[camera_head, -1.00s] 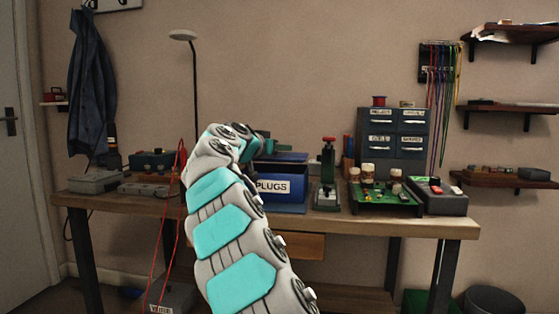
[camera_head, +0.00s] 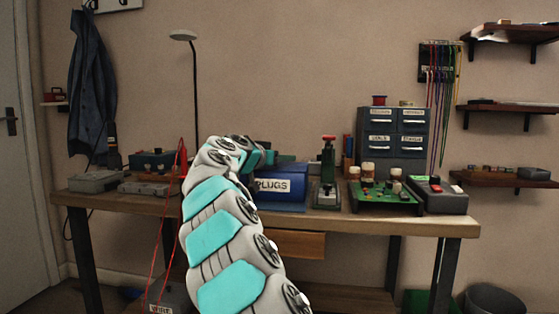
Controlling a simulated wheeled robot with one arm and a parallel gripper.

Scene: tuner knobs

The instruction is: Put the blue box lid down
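The blue box (camera_head: 297,186) stands on the workbench near the middle, with a white PLUGS label on its front. Its blue lid (camera_head: 290,168) appears to lie low across the top of the box, though my arm covers its left part. My gripper (camera_head: 265,158) is at the end of my white and teal arm, just above the left part of the lid. Its fingers are too small and too hidden to tell whether they are open or shut, or whether they touch the lid.
A green press-like tool (camera_head: 328,175) stands close to the right of the box. Further right are a green circuit board (camera_head: 385,205), a grey drawer cabinet (camera_head: 395,145) and a grey device (camera_head: 440,197). Red cables (camera_head: 170,225) hang left of my arm.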

